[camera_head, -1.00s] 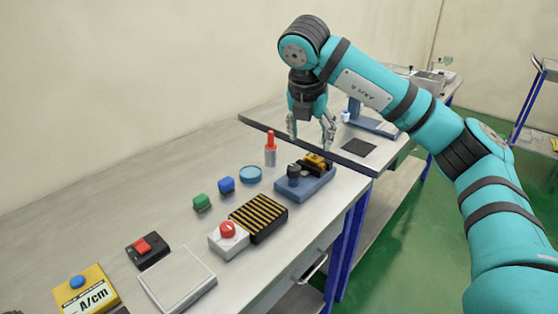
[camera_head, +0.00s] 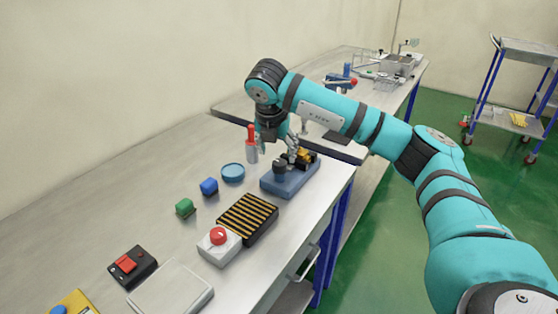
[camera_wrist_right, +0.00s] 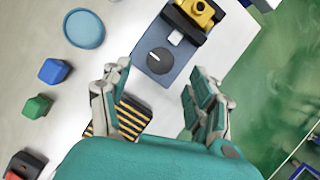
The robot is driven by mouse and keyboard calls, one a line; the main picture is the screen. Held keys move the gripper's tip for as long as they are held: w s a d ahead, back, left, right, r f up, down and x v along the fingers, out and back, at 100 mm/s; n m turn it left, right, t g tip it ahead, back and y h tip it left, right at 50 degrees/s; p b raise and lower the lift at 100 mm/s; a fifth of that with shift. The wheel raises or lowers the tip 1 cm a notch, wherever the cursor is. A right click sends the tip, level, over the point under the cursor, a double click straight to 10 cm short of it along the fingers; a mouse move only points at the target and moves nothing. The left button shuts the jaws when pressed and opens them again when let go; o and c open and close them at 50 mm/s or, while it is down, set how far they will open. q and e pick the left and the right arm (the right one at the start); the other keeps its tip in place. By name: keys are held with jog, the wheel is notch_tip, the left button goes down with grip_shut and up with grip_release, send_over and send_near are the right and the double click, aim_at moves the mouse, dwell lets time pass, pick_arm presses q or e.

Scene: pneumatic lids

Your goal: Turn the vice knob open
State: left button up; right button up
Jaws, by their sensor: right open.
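The vice has a blue base (camera_head: 296,181) with a dark round knob (camera_head: 279,173) at its near end and a yellow part (camera_head: 309,155) in black jaws at its far end. In the right wrist view, the knob (camera_wrist_right: 158,61) carries a light pointer line, and the yellow part (camera_wrist_right: 197,10) is at the top. My right gripper (camera_head: 277,150) is just above the vice, pointing down. In the wrist view its fingers (camera_wrist_right: 156,80) are spread wide, one on each side of the knob, with nothing between them. My left gripper is not in view.
A blue disc (camera_head: 233,172), blue block (camera_head: 209,187) and green block (camera_head: 185,207) lie left of the vice. A striped black-yellow box (camera_head: 247,217) and red button (camera_head: 218,237) are nearer.

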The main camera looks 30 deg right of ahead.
aim_at(280, 162)
jog(key=x, duration=0.6)
jog(key=shift+d+f+p, duration=0.15)
jog(key=shift+f+p, duration=0.05)
jog(key=shift+p, duration=0.2)
jog(key=c, duration=1.1)
